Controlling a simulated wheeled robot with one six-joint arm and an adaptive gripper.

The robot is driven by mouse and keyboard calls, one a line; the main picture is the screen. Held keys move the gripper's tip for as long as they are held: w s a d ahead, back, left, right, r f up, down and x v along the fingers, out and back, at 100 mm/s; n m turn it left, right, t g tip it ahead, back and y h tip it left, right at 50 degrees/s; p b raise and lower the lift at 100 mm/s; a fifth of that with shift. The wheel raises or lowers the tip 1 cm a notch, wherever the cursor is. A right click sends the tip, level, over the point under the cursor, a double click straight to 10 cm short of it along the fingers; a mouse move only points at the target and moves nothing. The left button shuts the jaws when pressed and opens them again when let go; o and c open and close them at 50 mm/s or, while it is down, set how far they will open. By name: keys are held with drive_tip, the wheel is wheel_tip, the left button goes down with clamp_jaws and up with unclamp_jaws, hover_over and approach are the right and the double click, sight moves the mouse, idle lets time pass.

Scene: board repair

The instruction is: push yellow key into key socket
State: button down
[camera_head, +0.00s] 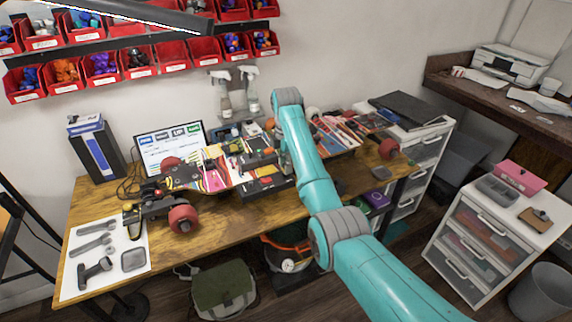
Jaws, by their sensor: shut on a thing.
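A long board (214,176) with red wheels lies across the wooden workbench, its middle packed with colourful parts and wires. My teal arm reaches up from the lower right and bends down over the middle of the board. My gripper (284,163) is a small dark shape at the board, mostly hidden behind my arm. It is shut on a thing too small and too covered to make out. I cannot pick out the yellow key or the key socket. The spot under my gripper is hidden by the arm.
A laptop (170,146) and a dark box (95,150) stand behind the board's left end. Tools lie on a white sheet (75,270) at the bench's left. A drawer unit (425,165) stands at the right.

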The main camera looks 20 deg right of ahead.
drive_tip(key=shift+f, duration=1.05)
idle(1.9)
drive_tip(key=c, duration=0.6)
unclamp_jaws()
drive_tip(key=shift+r, duration=1.55)
drive_tip(key=shift+a, duration=0.1)
